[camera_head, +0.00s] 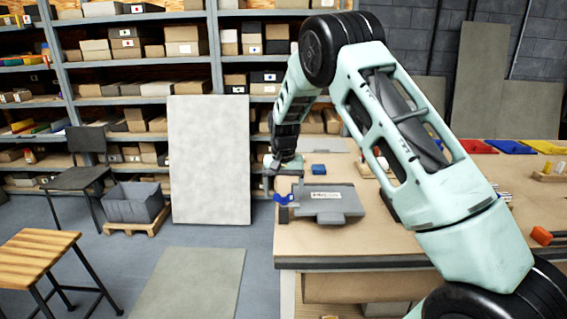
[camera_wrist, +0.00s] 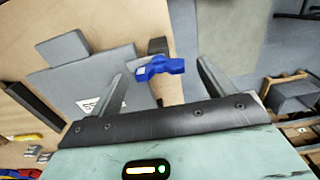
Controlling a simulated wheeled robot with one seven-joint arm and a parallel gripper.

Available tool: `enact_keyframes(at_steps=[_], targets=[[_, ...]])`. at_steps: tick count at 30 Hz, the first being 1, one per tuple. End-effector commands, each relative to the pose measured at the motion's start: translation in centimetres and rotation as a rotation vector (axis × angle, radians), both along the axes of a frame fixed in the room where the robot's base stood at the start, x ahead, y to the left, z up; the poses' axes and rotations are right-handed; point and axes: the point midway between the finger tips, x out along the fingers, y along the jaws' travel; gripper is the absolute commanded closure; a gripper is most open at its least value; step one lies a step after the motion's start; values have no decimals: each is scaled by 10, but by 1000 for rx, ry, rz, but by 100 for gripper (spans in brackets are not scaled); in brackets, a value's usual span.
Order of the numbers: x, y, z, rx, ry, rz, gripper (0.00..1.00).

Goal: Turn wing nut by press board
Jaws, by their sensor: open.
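The blue wing nut (camera_head: 284,198) sits at the left end of the grey press board (camera_head: 335,204), near the table's left edge. In the wrist view the wing nut (camera_wrist: 160,68) lies between the two spread fingers of my gripper (camera_wrist: 162,80), with space on both sides. The grey press board (camera_wrist: 95,75) with a white logo shows to the left there. My gripper (camera_head: 284,175) is open and empty, just above and beside the wing nut in the head view. Whether a finger touches the wing nut I cannot tell.
The wooden workbench (camera_head: 400,248) carries a small blue block (camera_head: 319,170) behind the board. Red, blue and yellow trays (camera_head: 512,147) and an orange-ended tool (camera_head: 542,236) are at the right. A chair (camera_head: 80,178), stool (camera_head: 38,245) and grey crate (camera_head: 133,203) stand left.

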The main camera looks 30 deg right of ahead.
Motion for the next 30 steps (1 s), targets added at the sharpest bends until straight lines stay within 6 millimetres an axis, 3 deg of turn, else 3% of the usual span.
enact_keyframes(at_steps=[18,24,30], targets=[[0,-1,133,-2,-5,-1,18],[0,0,153,-1,-2,-2,18],[0,0,157,-1,-2,-2,18]])
